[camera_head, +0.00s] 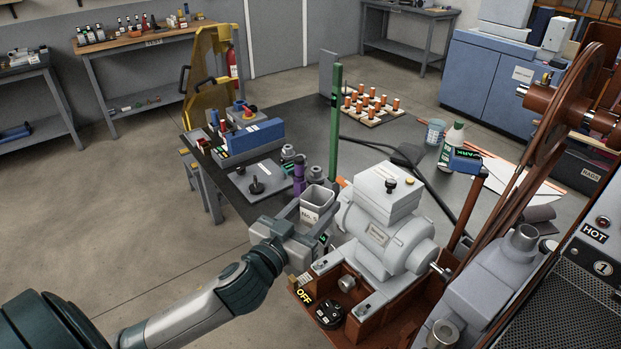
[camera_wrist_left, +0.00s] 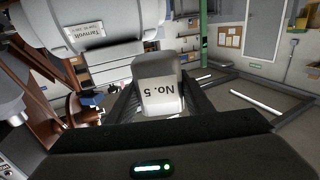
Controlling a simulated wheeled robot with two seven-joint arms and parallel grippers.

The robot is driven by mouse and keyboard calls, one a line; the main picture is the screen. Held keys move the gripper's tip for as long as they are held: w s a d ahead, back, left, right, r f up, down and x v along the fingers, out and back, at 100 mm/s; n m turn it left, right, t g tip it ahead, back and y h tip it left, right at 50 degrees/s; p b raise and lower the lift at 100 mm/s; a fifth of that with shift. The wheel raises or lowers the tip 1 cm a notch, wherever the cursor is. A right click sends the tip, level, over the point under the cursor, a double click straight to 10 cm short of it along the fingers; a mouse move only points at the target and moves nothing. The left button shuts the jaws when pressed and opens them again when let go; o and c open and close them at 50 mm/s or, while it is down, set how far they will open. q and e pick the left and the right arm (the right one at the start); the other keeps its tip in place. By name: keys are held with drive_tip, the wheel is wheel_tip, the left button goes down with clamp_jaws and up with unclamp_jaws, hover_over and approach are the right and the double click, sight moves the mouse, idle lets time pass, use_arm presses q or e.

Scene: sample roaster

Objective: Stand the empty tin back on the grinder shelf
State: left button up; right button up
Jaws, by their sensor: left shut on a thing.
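The tin (camera_head: 317,199) is a light grey, open-topped box with a "No. 5" label. It is held roughly upright at the left of the grey machine, and its visible inside looks empty. In the left wrist view the tin (camera_wrist_left: 158,80) sits between the two dark fingers. My left gripper (camera_head: 308,222) is shut on it; the gripper also shows in the left wrist view (camera_wrist_left: 160,108). I cannot tell which surface is the grinder shelf. My right gripper is not in view.
The grey machine (camera_head: 385,240) on a reddish-brown base (camera_head: 375,305) stands close right of the tin. A green post (camera_head: 335,130) rises behind it. A purple item (camera_head: 299,178) and a grey plate with a black knob (camera_head: 262,180) are at its left. The dark table (camera_head: 300,118) has clear room behind.

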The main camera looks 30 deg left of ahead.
use_arm(q)
drive_tip(key=d, duration=0.8)
drive_tip(key=shift+s+d+f+y, duration=0.15)
drive_tip(key=shift+d+f+y, duration=0.05)
drive_tip(key=shift+f+y, duration=0.1)
drive_tip(key=shift+s+a, duration=0.1)
drive_tip(key=shift+s, duration=0.05)
